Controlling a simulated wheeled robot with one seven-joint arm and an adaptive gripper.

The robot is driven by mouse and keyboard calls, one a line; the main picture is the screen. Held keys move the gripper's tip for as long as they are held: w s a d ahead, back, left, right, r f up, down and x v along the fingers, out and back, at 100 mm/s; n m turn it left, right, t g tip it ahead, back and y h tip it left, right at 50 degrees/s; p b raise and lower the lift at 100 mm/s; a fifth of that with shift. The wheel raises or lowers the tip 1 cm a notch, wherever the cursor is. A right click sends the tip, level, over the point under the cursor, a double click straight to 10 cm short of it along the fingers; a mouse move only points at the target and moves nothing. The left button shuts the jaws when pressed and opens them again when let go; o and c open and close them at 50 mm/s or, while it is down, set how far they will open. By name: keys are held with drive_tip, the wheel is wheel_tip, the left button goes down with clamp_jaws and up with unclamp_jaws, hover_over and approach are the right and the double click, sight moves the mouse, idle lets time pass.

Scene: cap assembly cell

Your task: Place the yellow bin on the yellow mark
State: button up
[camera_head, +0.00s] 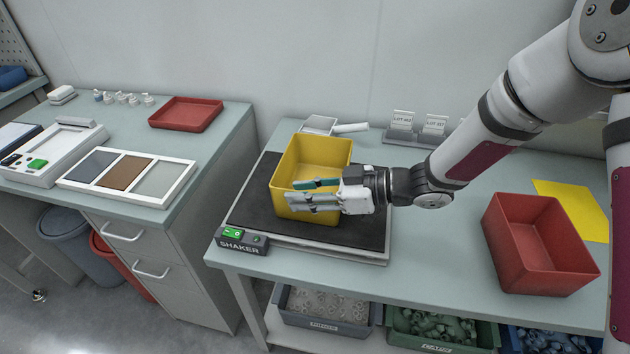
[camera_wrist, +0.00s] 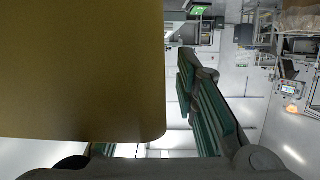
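The yellow bin (camera_head: 312,153) stands upright on the dark shaker plate (camera_head: 250,215). My gripper (camera_head: 315,193) is at the bin's near side, coming from the right, with its fingers around the near rim. The fingers look spread, and a gap shows between a finger and the bin in the wrist view (camera_wrist: 205,105).
My arm spans the space above the bench between the yellow bin and the mark. Lot label holders (camera_head: 403,126) and a white scoop-like item (camera_head: 320,125) stand at the back. The shaker's control box (camera_head: 240,240) is at the front left. The bench (camera_head: 440,235) is clear between shaker and red bin.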

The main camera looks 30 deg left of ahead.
clamp_jaws()
idle(0.3)
